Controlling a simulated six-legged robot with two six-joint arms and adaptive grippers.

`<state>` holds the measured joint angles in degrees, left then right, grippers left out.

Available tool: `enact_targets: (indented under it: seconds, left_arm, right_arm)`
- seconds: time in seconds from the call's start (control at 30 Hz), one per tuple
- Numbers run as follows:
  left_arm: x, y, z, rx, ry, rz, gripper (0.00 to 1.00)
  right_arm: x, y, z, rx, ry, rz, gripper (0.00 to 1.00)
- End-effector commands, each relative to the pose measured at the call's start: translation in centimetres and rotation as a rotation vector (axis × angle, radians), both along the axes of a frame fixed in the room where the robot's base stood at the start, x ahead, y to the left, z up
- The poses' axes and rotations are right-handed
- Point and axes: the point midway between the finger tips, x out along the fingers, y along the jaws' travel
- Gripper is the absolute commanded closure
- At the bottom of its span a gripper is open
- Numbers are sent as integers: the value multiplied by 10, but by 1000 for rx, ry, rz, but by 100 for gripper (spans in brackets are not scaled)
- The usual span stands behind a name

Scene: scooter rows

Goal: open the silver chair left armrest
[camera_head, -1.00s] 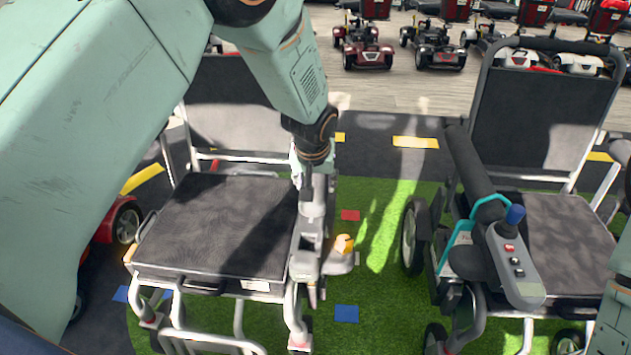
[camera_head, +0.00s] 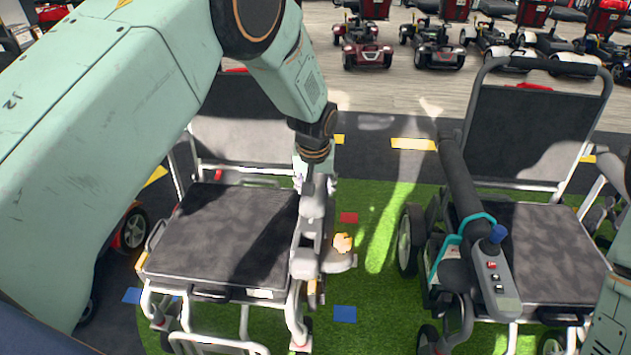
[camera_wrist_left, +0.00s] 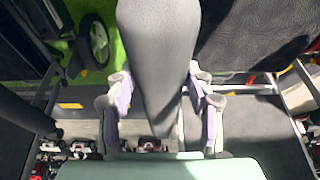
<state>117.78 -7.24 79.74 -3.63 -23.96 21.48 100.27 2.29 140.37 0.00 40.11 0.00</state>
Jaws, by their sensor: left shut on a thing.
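The silver chair (camera_head: 215,235) stands at the left of the head view, with a dark seat, a dark backrest and silver tube legs. Its grey left armrest (camera_head: 313,206) runs along the picture-right side of the seat. My left gripper (camera_head: 317,184) comes down from above and is shut on the armrest near its rear. In the left wrist view, the fingers of my left gripper (camera_wrist_left: 160,98) lie on both sides of the long grey armrest (camera_wrist_left: 158,45). The jaws partly hide the armrest in the head view. My right gripper is not in view.
A second dark chair (camera_head: 535,240) stands to the right, with a raised armrest and a joystick panel (camera_head: 492,272). Several scooters (camera_head: 367,45) line the back. An orange piece (camera_head: 342,243) sits beside the armrest.

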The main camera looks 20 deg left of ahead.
Motion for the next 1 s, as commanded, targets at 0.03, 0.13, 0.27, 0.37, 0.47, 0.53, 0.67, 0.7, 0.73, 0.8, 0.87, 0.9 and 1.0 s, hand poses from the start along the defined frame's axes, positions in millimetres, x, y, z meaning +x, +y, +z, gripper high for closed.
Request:
enact_targets:
  seconds: [0.03, 0.13, 0.27, 0.37, 0.47, 0.53, 0.67, 0.7, 0.73, 0.8, 0.87, 0.9, 1.0]
  left_arm:
    - [6, 1, 13, -3, -5, 1, 100]
    - [8, 1, 21, -9, 20, 3, 100]
    - [11, 2, 33, -16, 57, 2, 100]
    - [15, 3, 45, -26, 93, 2, 100]
    - [19, 3, 55, -33, 131, 2, 100]
    - [22, 4, 61, -38, 155, 1, 100]
    - [27, 4, 72, -47, 193, 2, 100]
    - [29, 5, 74, -49, 204, 2, 100]
    - [29, 5, 76, -51, 213, 2, 100]
    - [33, 5, 80, -55, 228, 2, 100]
    - [34, 5, 83, -58, 241, 2, 100]
    - [36, 5, 86, -60, 250, 2, 100]
    - [39, 6, 91, -64, 269, 1, 100]
  right_arm:
    - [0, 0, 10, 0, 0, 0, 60]
    - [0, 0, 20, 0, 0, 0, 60]
    - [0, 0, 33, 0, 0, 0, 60]
    - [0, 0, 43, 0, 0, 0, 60]
    - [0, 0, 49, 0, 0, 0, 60]
    - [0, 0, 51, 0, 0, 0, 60]
    - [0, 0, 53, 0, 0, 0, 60]
    - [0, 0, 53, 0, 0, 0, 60]
    - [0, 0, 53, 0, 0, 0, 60]
    - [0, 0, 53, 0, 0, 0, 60]
    - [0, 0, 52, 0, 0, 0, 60]
    - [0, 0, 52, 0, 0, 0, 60]
    - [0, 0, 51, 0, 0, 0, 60]
